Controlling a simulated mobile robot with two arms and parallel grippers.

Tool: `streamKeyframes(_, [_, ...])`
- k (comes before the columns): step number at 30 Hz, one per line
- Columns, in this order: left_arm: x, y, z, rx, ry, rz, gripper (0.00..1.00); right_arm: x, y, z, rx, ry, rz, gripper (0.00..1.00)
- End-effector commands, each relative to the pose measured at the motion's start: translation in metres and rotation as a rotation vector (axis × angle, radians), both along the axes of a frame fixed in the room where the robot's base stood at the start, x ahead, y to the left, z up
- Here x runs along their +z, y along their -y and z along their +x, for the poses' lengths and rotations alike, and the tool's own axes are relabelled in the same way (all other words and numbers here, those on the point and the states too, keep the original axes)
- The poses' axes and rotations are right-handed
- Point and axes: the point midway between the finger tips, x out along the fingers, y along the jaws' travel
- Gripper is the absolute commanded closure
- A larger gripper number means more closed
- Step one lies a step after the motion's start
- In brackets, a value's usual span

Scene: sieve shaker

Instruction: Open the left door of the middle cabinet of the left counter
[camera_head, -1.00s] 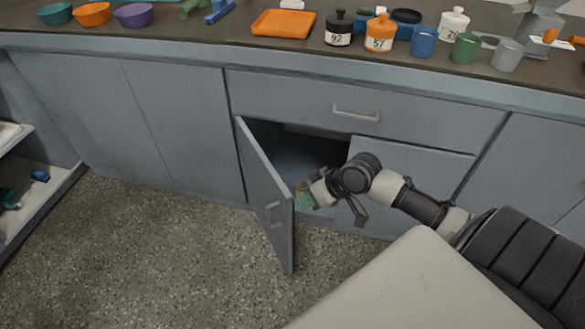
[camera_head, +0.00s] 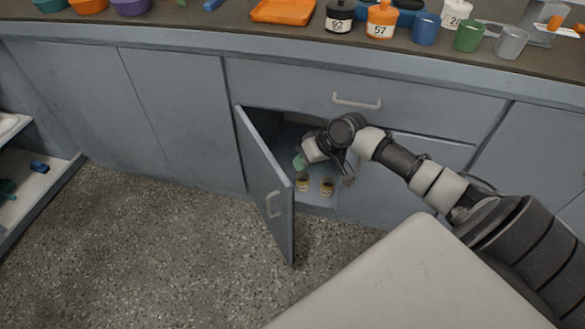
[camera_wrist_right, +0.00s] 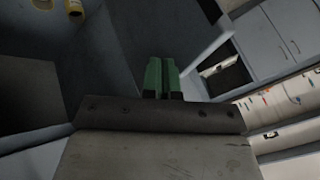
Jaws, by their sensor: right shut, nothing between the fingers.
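The left door (camera_head: 268,190) of the middle cabinet stands swung out from the counter, with its pale handle (camera_head: 273,204) on the outer face. The dark cabinet opening (camera_head: 275,128) shows behind it. My right gripper (camera_head: 299,161) is at the opening, to the right of the door and apart from its handle. In the right wrist view its green fingertips (camera_wrist_right: 161,76) are together with nothing between them. The cabinet's right door is mostly behind my right arm and looks closed. My left gripper is not in view.
Two small yellowish containers (camera_head: 327,186) stand on the cabinet floor. A drawer (camera_head: 420,105) above is closed. Bottles, cups and an orange tray (camera_head: 283,11) stand on the countertop. An open shelf (camera_head: 40,185) is at far left. The speckled floor in front is clear.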

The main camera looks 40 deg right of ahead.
Motion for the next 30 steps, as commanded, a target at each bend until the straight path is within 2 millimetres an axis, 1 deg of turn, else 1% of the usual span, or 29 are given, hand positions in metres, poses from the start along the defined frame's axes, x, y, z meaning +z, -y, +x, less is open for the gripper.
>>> streamKeyframes(1, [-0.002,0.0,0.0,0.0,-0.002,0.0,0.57,0.002,-0.009,0.001,0.004,0.005,0.001,1.0])
streamKeyframes(3, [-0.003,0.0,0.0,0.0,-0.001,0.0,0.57,0.002,-0.017,0.002,0.003,0.005,0.001,1.0])
streamKeyframes(7, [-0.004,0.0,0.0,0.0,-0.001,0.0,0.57,0.002,-0.026,0.003,0.002,0.002,0.0,1.0])
streamKeyframes(20, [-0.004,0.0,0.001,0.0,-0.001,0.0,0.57,0.003,-0.029,0.003,0.0,0.002,0.0,1.0])
streamKeyframes(25, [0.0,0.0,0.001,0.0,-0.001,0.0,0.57,0.004,-0.031,0.003,-0.007,0.002,-0.001,1.0])
streamKeyframes(29, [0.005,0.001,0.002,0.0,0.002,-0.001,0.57,0.005,-0.037,0.004,-0.022,0.003,0.001,1.0])
streamKeyframes(30, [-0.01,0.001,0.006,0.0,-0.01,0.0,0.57,0.005,-0.04,0.004,-0.029,0.003,0.001,1.0])
